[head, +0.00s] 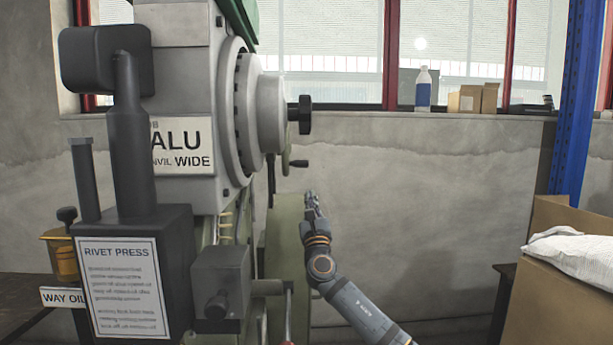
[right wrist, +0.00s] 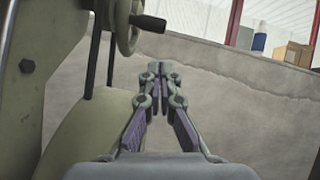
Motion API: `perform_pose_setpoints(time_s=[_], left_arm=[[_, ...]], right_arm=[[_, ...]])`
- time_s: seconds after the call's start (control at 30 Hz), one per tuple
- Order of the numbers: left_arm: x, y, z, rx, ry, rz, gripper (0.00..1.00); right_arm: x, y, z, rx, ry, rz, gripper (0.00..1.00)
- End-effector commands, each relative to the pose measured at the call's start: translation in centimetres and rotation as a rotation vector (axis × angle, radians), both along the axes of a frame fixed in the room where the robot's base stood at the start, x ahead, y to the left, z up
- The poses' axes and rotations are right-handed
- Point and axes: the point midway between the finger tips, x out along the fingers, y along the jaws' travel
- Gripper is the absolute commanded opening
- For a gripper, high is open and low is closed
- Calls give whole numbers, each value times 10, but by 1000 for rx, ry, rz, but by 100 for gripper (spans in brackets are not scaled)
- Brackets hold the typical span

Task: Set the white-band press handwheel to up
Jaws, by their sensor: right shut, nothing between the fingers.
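A large grey and green press (head: 190,110) labelled ALU stands at left in the head view. No white band shows clearly on it. A handwheel (head: 286,160) with a dark crank handle (head: 299,163) shows edge-on at its right side, partly hidden. The right wrist view shows the handwheel (right wrist: 126,32) at upper left, its black handle (right wrist: 148,22) pointing right. My right gripper (head: 311,194) is shut and empty, below and slightly right of the handle in the head view, apart from it. The right wrist view shows its fingertips (right wrist: 160,67) together. My left gripper is not in view.
A dark RIVET PRESS sign block (head: 125,275) fills the near left. A cardboard box (head: 560,300) with a white bag (head: 575,250) stands at right. A blue post (head: 572,110) rises behind it. Open space lies right of my right gripper, before the grey wall.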

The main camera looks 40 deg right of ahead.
Motion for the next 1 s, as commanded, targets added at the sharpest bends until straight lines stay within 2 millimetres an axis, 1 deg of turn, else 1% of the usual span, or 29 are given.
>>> perform_pose_setpoints(time_s=[0.03, 0.1, 0.2, 0.33, 0.53, 0.7, 1.0], left_arm=[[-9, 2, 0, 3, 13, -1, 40], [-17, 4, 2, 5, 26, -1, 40], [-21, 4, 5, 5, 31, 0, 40], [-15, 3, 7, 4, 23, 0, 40], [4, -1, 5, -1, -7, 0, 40], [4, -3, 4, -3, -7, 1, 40], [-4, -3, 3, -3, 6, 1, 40]], right_arm=[[2, -2, 2, 1, -1, -1, 0], [7, -6, 7, 3, -3, -2, 0], [19, -14, 17, 6, -4, 0, 0], [36, -28, 32, 5, -5, -1, 0], [57, -44, 46, 3, -3, -2, 0], [66, -49, 52, 1, -1, 1, 0], [67, -50, 54, 0, 0, 1, 0]])
